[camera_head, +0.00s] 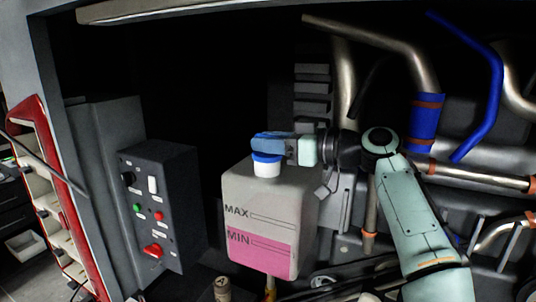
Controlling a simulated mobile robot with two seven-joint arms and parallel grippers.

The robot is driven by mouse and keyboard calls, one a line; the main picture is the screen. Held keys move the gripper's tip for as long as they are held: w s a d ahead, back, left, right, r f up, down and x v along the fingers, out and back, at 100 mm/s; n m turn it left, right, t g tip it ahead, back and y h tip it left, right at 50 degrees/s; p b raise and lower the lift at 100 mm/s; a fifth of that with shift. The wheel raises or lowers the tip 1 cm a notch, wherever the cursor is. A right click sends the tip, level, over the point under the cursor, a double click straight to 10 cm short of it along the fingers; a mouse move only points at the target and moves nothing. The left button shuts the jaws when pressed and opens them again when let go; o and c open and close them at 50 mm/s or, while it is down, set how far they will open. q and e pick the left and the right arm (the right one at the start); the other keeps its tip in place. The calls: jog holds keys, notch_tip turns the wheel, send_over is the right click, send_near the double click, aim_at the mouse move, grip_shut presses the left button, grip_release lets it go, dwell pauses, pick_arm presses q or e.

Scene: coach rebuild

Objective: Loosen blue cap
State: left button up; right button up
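The blue cap (266,157) sits on the white neck of a translucent tank (240,193). The tank carries MAX and MIN marks and pink liquid up to about the MIN line. My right gripper (262,144) reaches in from the right with its blue fingers level at the cap. The fingers overlap the cap's upper part and hide its top. Whether they touch or grip it cannot be told from this view. My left gripper is not in view.
A dark control box (157,208) with buttons and switches stands left of the tank. Metal pipes (390,45) and a blue pipe (491,85) run at the upper right. A red-framed shelf unit (62,190) stands at the far left. The bay's upper edge crosses above.

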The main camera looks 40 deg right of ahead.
grip_shut()
